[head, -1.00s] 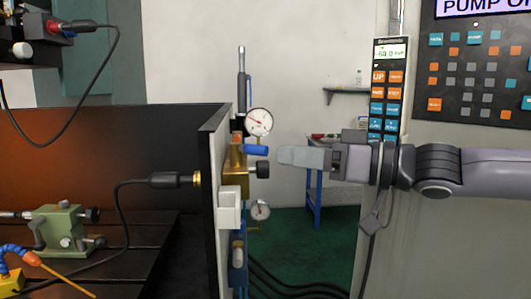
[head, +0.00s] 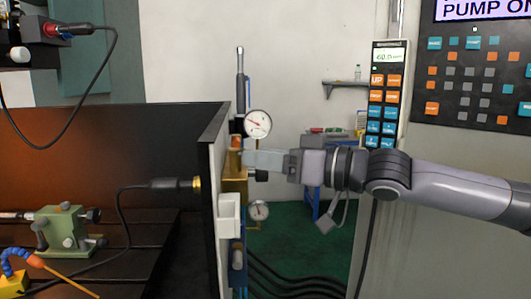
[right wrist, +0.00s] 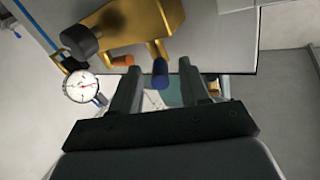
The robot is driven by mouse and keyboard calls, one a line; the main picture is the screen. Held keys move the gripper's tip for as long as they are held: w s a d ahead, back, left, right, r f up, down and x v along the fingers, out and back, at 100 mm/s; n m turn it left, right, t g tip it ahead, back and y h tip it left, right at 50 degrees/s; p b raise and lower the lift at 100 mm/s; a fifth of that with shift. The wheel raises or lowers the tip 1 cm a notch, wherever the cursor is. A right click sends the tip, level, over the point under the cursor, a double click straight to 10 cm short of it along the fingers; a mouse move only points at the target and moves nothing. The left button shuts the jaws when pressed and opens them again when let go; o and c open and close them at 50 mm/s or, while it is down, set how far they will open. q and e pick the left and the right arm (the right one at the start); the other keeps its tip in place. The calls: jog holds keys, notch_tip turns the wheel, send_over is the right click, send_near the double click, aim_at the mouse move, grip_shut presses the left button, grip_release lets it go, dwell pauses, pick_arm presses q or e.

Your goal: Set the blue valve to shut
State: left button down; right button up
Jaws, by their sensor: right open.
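The blue valve handle (right wrist: 160,74) shows end-on in the right wrist view, beside the brass valve block (right wrist: 128,24). In the head view that brass block (head: 234,185) is on the upright plate, and the blue handle is hidden behind my gripper. My right gripper (head: 250,159) reaches in from the right, its fingertips at the block. It is open; in the right wrist view its two fingers (right wrist: 160,68) stand on either side of the blue handle, with a gap on each side. My left gripper is not in view.
An orange handle (right wrist: 122,61) is left of the blue one, just outside the left finger. A dark round knob (right wrist: 80,40) and a dial gauge (right wrist: 81,88) are close by. A second gauge (head: 259,210) hangs below. A button pendant (head: 386,95) is behind my right arm.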

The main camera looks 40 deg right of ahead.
grip_shut()
